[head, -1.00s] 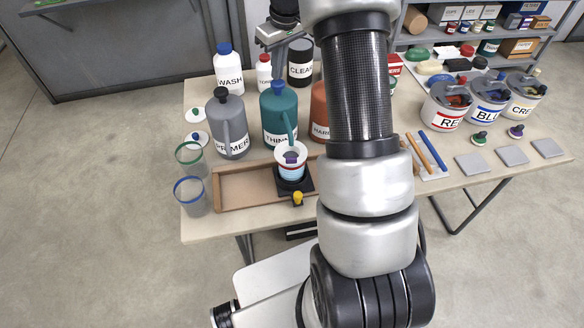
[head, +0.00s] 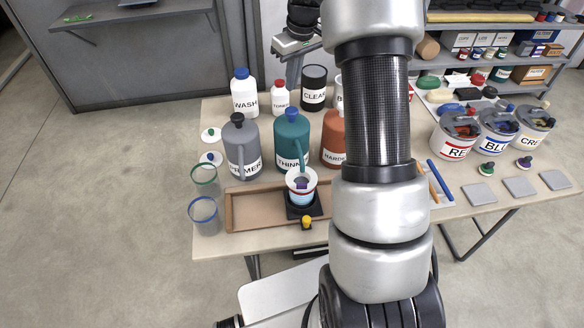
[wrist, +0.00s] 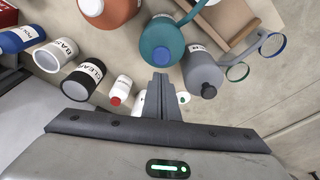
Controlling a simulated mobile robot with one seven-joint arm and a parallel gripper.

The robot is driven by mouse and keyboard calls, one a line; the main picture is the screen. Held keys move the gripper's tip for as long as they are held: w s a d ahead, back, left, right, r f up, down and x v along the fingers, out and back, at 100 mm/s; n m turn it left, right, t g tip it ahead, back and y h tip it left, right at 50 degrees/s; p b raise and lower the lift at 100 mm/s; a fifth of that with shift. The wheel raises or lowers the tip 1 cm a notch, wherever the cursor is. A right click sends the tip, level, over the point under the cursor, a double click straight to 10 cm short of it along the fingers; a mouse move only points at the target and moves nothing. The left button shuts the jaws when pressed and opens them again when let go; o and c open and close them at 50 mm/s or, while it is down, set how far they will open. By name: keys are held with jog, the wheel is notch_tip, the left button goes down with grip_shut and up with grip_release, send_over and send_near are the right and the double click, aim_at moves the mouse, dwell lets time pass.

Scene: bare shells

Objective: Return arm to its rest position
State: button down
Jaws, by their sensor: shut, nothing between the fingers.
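My arm (head: 376,110) rises through the middle of the head view and hides part of the table behind it. The same view shows the teal THINNER jug (wrist: 161,45) and the grey PRIMER jug (wrist: 203,75) beyond the fingers. No contact with any item shows.
The table (head: 222,245) holds a wooden tray (head: 252,222) with a small cup (head: 301,184) standing in it, a WASH bottle (head: 244,93), an orange HARDENER jug (head: 334,140) and paint buckets (head: 456,134) at right. A stocked shelf (head: 470,17) stands behind. Floor at left is clear.

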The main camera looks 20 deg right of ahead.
jog(key=s+a+r+m+t, duration=0.1)
jog(key=s+a+r, duration=0.3)
jog(key=s+r, duration=0.3)
jog(key=s+a+r+m+t, duration=0.1)
jog(key=s+a+r, duration=0.3)
jog(key=s+r, duration=0.25)
jog(key=s+a+m, duration=0.1)
jog(key=s+a, duration=0.1)
jog(key=s, duration=0.8)
jog(key=s+a+r+t+p, duration=0.1)
jog(key=s+a, duration=0.1)
jog(key=s, duration=0.8)
jog(key=shift+a+r+m+t+h, duration=0.2)
jog(key=shift+m+t+h, duration=0.1)
jog(key=shift+m+h, duration=0.1)
